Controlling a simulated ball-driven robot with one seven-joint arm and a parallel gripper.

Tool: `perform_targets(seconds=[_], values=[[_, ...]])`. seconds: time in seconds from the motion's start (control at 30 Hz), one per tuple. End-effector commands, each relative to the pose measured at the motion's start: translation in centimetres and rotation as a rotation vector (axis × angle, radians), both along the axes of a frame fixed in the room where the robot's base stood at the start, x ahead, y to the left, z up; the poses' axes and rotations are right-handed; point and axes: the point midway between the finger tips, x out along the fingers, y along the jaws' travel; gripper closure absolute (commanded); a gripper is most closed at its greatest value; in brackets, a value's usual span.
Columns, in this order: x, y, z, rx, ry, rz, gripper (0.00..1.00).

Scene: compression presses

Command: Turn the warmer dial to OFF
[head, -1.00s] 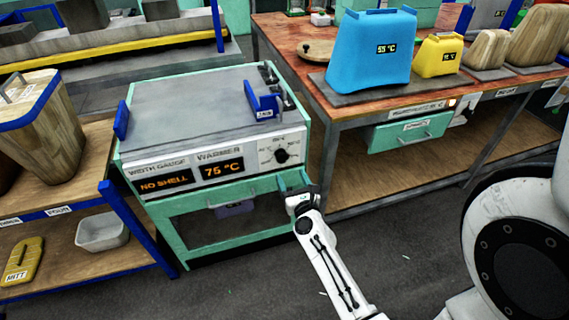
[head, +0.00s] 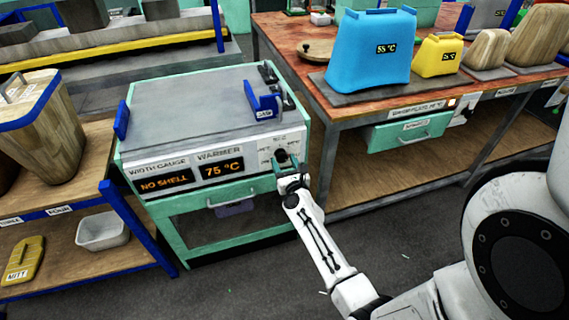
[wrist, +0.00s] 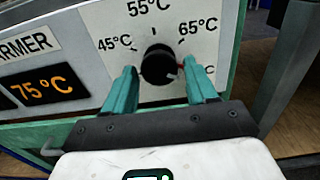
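The warmer dial is a black round knob (wrist: 158,62) on a white panel (wrist: 90,25); it also shows in the head view (head: 282,156). Its light pointer mark faces right and slightly down, near a label mostly hidden by my right finger. Labels 45°C, 55°C and 65°C are readable around it; I see no OFF label. The warmer display (wrist: 48,88) reads 75°C. My gripper (wrist: 160,68) has its two teal fingers apart, one on each side of the knob. A gap shows at the left finger; contact at the right is unclear.
The machine's teal frame (head: 165,235) stands below and around the panel, with a drawer handle (head: 232,199) under the displays. A wooden-topped bench (head: 300,50) is close on the right, and a blue-framed shelf (head: 110,190) on the left.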

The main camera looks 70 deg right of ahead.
Motion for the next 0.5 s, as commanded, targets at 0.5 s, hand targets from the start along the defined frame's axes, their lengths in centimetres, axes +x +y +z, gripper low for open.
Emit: perform_targets(seconds=[0.5], values=[[-0.01, 0.02, 0.00, -0.001, 0.001, 0.000, 0.86]])
